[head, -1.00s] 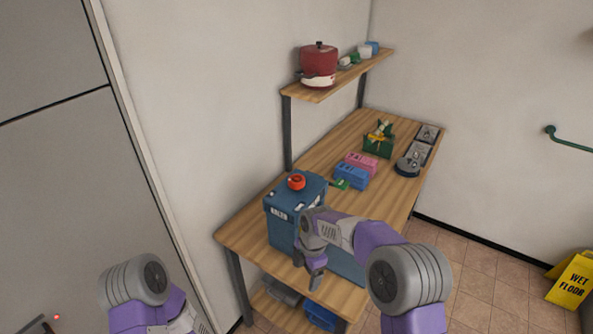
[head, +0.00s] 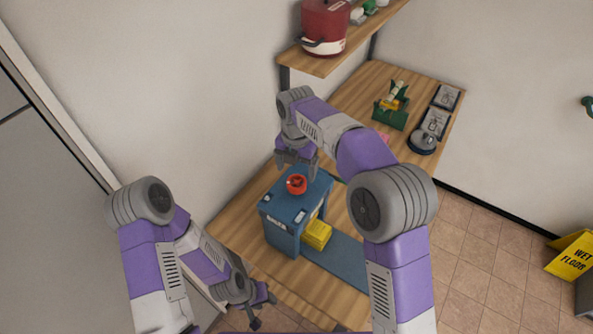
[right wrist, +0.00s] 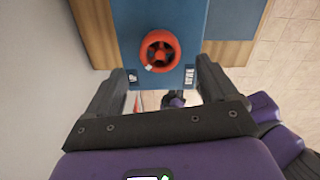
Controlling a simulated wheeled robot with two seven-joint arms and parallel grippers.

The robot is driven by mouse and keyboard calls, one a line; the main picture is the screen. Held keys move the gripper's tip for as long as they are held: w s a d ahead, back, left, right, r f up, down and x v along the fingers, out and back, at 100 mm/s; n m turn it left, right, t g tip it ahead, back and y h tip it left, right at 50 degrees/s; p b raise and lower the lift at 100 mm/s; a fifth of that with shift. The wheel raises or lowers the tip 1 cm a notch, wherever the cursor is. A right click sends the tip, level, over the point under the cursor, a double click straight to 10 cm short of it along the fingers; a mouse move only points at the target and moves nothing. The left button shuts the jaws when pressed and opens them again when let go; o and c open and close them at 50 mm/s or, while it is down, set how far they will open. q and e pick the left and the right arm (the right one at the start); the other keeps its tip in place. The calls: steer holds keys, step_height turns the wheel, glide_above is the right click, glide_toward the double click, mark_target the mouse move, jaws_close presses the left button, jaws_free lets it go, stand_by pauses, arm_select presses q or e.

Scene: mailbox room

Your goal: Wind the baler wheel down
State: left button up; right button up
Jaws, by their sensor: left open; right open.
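The baler (head: 285,222) is a blue box-shaped machine on the wooden table. Its red wheel (head: 297,184) sits on top and also shows in the right wrist view (right wrist: 160,50), with dark gaps between its spokes and a small pale mark on its rim. Yellow material (head: 316,234) shows in the baler's open side. My right gripper (head: 297,170) is open and empty, pointing down above the wheel; in the right wrist view its fingers stand apart on either side below the wheel. My left gripper (head: 262,311) is open and empty, low by the table's front edge.
A shelf (head: 330,62) with a red pot (head: 325,26) hangs above the table (head: 237,228), behind my right arm. A green holder (head: 390,115) and grey trays (head: 445,97) stand farther back. A yellow wet-floor sign (head: 573,255) is at the far right.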

mark_target(297, 181)
step_height(297, 181, down, 5)
steer(key=shift+f, duration=0.1)
steer(key=shift+s+f, duration=0.1)
steer(key=shift+f, duration=0.05)
steer(key=c, duration=1.1)
steer(key=shift+o, duration=0.2)
